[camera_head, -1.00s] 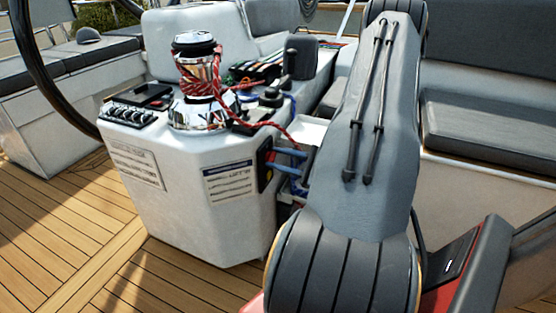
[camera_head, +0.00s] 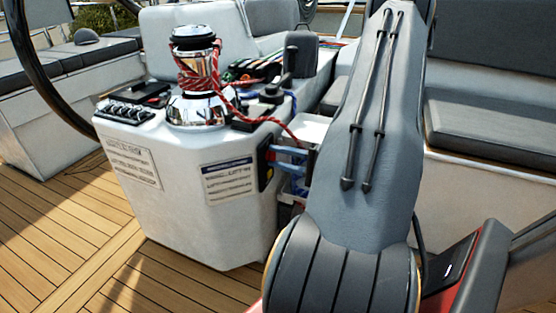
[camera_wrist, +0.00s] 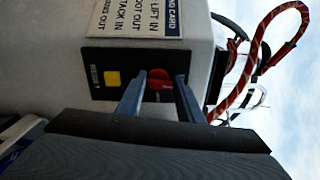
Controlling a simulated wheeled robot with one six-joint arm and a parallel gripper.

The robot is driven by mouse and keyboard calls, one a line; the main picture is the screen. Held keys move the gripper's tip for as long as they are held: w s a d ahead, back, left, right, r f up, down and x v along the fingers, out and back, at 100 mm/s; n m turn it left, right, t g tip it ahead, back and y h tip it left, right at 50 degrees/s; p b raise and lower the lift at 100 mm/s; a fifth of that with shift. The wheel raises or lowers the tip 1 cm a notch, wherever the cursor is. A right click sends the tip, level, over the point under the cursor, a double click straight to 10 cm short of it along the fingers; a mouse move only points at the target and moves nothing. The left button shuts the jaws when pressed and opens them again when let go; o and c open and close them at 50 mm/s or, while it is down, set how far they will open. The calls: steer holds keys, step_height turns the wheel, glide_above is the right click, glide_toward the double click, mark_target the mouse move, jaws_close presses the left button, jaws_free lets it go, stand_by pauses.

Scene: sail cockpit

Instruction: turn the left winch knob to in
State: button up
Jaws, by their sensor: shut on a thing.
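A red knob (camera_wrist: 160,75) sits on a black panel (camera_wrist: 104,84) with a yellow square, on the side of the white console. My gripper (camera_wrist: 160,86) has its two blue-grey fingers on either side of the knob, shut on it. The fingers partly hide the knob and the panel, so I cannot read its setting. In the head view the black panel (camera_head: 265,164) shows edge-on at the console's right side, and my gripper (camera_head: 287,158) reaches it from the right. The knob is not visible there.
The console carries a chrome winch (camera_head: 197,90) wrapped with red rope (camera_head: 283,123), which hangs near my gripper. A white instruction card (camera_wrist: 138,17) lies beside the panel. A dark steering wheel (camera_head: 45,85) stands at the left. Teak deck (camera_head: 60,225) lies open in front.

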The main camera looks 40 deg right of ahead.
steer(key=shift+n, duration=0.6)
steer(key=shift+b, duration=0.3)
steer(key=o, duration=1.1)
steer(key=shift+c, duration=0.2)
steer(key=shift+s, duration=0.1)
steer(key=v, duration=0.7)
steer(key=shift+s+d+p, duration=0.15)
steer(key=shift+s+p, duration=0.15)
steer(key=shift+p, duration=0.05)
